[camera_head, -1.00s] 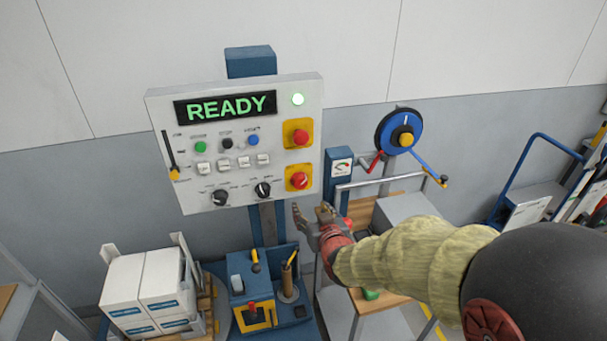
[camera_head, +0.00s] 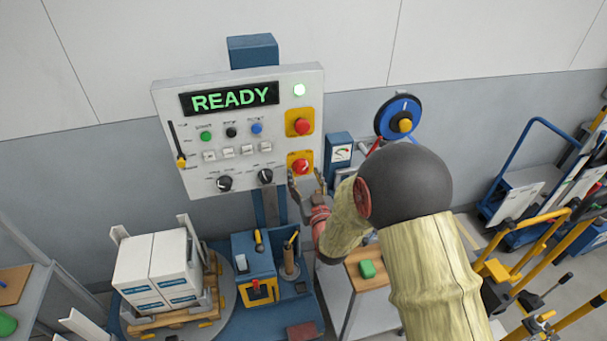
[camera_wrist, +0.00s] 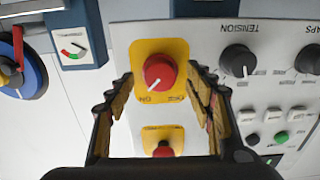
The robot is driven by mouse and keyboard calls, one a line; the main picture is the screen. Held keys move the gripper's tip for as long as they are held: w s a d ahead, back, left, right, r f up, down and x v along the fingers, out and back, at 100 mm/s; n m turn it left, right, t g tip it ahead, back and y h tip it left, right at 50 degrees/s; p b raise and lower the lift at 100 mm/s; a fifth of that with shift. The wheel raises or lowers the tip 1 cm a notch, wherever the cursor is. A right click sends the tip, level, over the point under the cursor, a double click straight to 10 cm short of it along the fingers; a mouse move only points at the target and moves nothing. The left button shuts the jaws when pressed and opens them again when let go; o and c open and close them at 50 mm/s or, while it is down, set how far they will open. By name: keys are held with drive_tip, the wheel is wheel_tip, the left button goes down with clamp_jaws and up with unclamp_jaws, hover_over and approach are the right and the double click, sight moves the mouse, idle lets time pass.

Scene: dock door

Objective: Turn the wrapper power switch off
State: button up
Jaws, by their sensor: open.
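The power switch is a red rotary knob (camera_head: 302,166) with a pale mark on a yellow plate, at the lower right of the white control panel (camera_head: 195,185). My gripper (camera_head: 305,182) is open just below and in front of it. In the wrist view, which shows the panel upside down, the red knob (camera_wrist: 159,71) sits between the open fingers of my gripper (camera_wrist: 161,84), and I see no contact. Its pale mark points obliquely. The plate's small lettering is partly readable as "ON".
A second red button (camera_head: 302,125) on yellow is directly above the switch. Black dials (camera_head: 265,176) are to its left. A gauge box (camera_head: 340,150) and blue wheel (camera_head: 400,118) stand to the right. Stacked white boxes (camera_head: 150,265) are below left.

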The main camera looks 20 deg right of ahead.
drive_tip(key=shift+w, duration=0.65)
drive_tip(key=c, duration=0.3)
drive_tip(key=c, duration=0.8)
drive_tip(key=shift+c, duration=0.3)
